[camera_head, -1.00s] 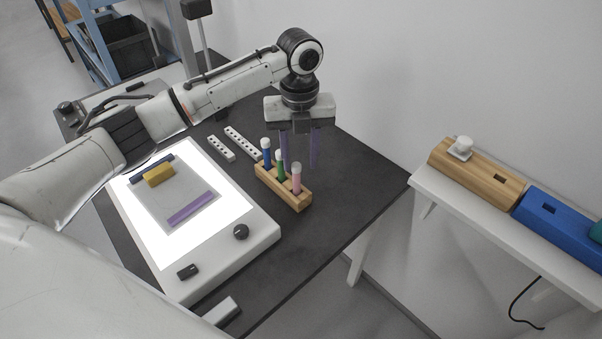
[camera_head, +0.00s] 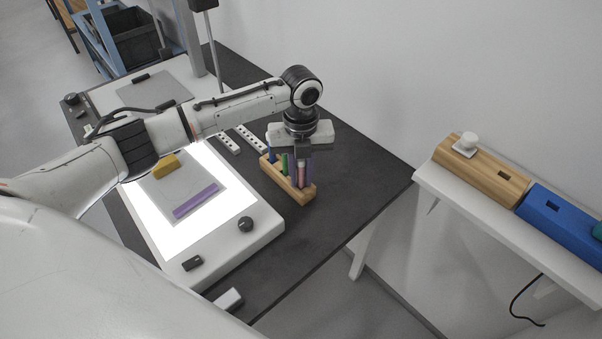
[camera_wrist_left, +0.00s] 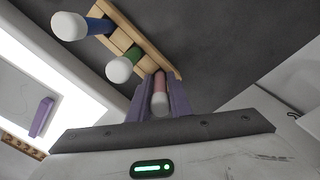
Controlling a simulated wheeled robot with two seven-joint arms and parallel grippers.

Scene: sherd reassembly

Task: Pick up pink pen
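The pink pen (camera_head: 301,174) stands upright at the near end of a wooden pen rack (camera_head: 297,196). Its white-tipped top shows in the left wrist view (camera_wrist_left: 160,103). My left gripper (camera_head: 302,176) points down over that end of the rack. Its purple fingers lie close on both sides of the pink pen, shut on it; the palm hides part of the pen from the head camera. The pen's lower end still appears to be in the rack. A blue pen (camera_wrist_left: 97,27) and a green pen (camera_wrist_left: 130,57) stand in the other slots. My right gripper is not in view.
A lit panel (camera_head: 235,227) with a purple piece (camera_head: 196,201) and a yellow block (camera_head: 165,167) lies left of the rack. White perforated strips (camera_head: 250,138) lie behind it.

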